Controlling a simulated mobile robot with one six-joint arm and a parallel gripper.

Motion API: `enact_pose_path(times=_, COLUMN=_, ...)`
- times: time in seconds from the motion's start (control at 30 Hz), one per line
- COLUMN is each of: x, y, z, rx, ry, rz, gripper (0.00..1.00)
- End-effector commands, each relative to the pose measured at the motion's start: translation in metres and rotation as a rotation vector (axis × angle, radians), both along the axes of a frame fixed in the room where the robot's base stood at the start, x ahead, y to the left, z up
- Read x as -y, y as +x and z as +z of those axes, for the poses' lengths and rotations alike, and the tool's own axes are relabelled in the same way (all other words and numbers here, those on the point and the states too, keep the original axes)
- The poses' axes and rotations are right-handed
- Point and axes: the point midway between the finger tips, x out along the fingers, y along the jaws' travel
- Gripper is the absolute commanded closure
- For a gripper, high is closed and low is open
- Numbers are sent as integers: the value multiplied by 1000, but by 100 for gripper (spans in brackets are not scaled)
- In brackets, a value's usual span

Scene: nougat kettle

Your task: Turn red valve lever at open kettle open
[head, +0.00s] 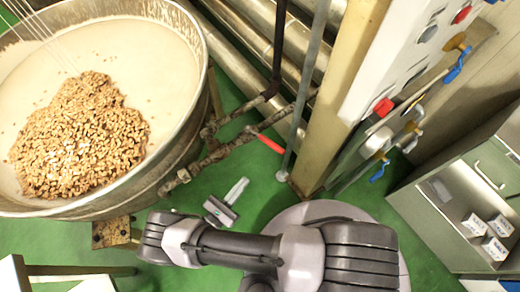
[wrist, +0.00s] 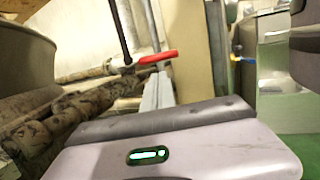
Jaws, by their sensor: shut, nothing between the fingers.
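The red valve lever (head: 270,144) sticks out to the right from the dark pipework beside the open kettle (head: 188,130). In the wrist view the red lever (wrist: 158,57) shows just beyond my fingertips, pointing right from a valve on a rusty pipe. My gripper (head: 242,182) is shut and empty, below and left of the lever in the head view. In the wrist view my gripper (wrist: 160,76) has its pale fingers together, their tips just below the lever in the picture. I cannot tell whether they touch it; the head view shows a gap.
Nougat mix with a heap of nuts (head: 75,140) lies in the kettle. A tan post (head: 335,110) and a control panel (head: 395,60) stand to the right of the lever. Steel pipes (head: 235,60) run behind. A cabinet (head: 440,215) is at the right. Green floor shows between.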

Motion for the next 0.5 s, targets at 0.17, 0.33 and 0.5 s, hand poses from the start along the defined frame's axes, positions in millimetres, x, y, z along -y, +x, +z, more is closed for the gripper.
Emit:
enact_pose_path(times=0.17, x=25, y=28, z=9, rx=-2, ry=-1, rz=-10, gripper=100)
enact_pose_path(times=0.33, x=50, y=56, z=15, rx=-3, ry=-1, rz=-11, gripper=100)
enact_pose_path(times=0.5, x=70, y=79, z=21, rx=-3, ry=0, rz=-11, gripper=100)
